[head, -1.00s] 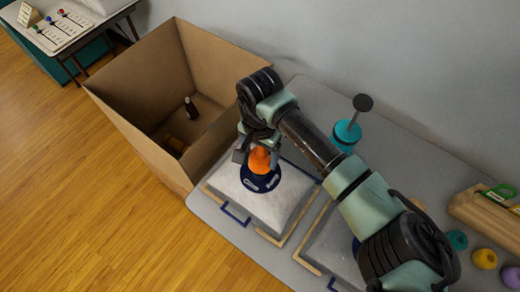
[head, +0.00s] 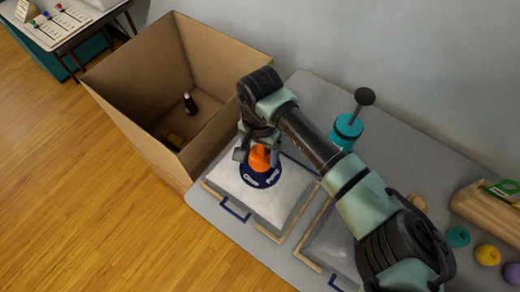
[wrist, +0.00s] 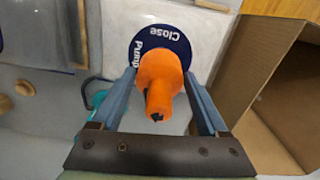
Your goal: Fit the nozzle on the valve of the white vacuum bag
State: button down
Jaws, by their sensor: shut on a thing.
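The white vacuum bag (head: 283,205) lies on the grey table, wooden bars and blue handles along its edges. Its valve, a dark blue disc lettered "Close" and "Pump" (head: 260,177), also shows in the wrist view (wrist: 175,38). My gripper (head: 259,157) is shut on the orange nozzle (head: 259,161), over the disc. In the wrist view the nozzle (wrist: 160,75) sits between the two fingers, its wide end towards the disc and overlapping its lower part. The nozzle hides the contact place, so I cannot tell whether it is seated or just above.
A deep open cardboard box (head: 125,120) holding bottles stands left of the bag. A teal pump (head: 346,131) with a black handle stands behind my arm. A second bag (head: 325,243) lies to the right, partly hidden. Yarn balls and a wooden crate (head: 485,212) are farther right.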

jog(key=shift+f+b, duration=1.55)
jog(key=shift+f, duration=0.35)
grip_release()
jog(key=shift+r, duration=0.1)
notch_tip(320, 180, up, 13)
jog(key=shift+f+b, duration=0.1)
jog(key=shift+b, duration=0.95)
